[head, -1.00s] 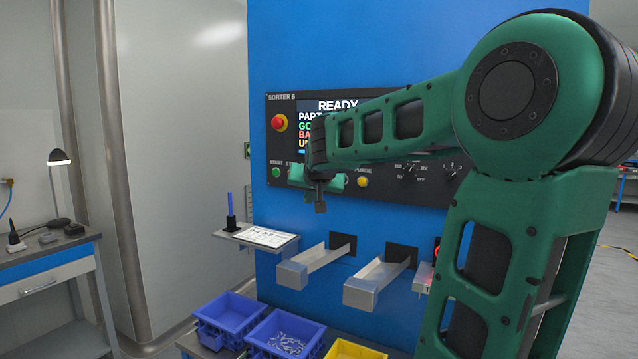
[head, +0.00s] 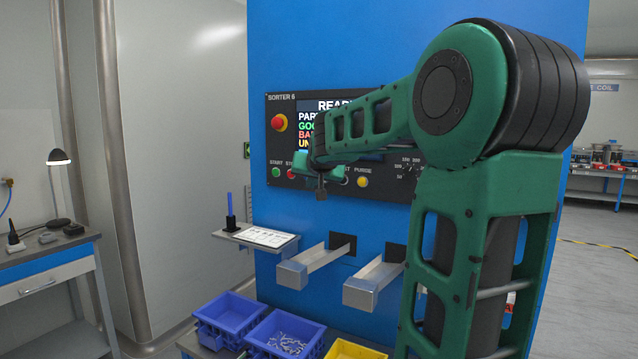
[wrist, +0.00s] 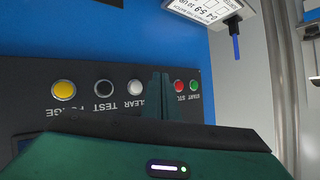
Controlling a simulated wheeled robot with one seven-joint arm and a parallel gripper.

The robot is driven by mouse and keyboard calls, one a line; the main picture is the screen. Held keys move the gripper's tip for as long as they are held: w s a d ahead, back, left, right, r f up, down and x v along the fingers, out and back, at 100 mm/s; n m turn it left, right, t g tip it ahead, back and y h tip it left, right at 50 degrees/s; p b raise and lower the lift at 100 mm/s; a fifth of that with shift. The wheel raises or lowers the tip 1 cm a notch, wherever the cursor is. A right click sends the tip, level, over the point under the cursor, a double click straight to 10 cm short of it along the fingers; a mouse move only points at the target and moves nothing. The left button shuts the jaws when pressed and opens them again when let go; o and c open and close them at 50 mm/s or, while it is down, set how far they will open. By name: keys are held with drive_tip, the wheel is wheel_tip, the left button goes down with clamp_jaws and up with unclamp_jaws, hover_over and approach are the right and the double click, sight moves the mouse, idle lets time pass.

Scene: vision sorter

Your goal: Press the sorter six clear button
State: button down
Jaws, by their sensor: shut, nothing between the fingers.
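The sorter six panel (head: 284,98) is black on a blue cabinet, with a row of buttons under its screen. In the wrist view, which shows the panel upside down, the white clear button (wrist: 135,87) is in plain sight, its label partly covered. My gripper (wrist: 160,76) is shut and empty, its fingertips between the clear button and the red button (wrist: 179,87). I cannot tell whether it touches the panel. In the head view my gripper (head: 321,194) is in front of the button row and hides the clear button.
A green start button (head: 276,172), a yellow purge button (head: 362,182) and a black test button (wrist: 104,88) share the row. A red emergency stop (head: 279,122) is above left. Two metal chutes, a small shelf (head: 227,235) and blue bins (head: 228,309) lie below.

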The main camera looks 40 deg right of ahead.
drive_tip(key=shift+w+d, duration=0.25)
drive_tip(key=shift+d, duration=0.55)
drive_tip(key=shift+w+d, duration=0.3)
drive_tip(key=shift+d, duration=0.5)
drive_tip(key=shift+w+d, duration=0.25)
drive_tip(key=shift+d, duration=0.55)
drive_tip(key=shift+d, duration=0.1)
drive_tip(key=shift+w+d, duration=0.2)
drive_tip(key=shift+d, duration=0.1)
drive_tip(key=shift+w+d, duration=0.1)
drive_tip(key=shift+d, duration=0.3)
idle(0.9)
drive_tip(key=shift+a, duration=0.15)
drive_tip(key=shift+s+a, duration=0.25)
drive_tip(key=shift+a, duration=0.45)
drive_tip(key=a, duration=0.1)
drive_tip(key=s+a, duration=0.1)
drive_tip(key=a, duration=0.2)
drive_tip(key=shift+s+a, duration=0.35)
idle(0.3)
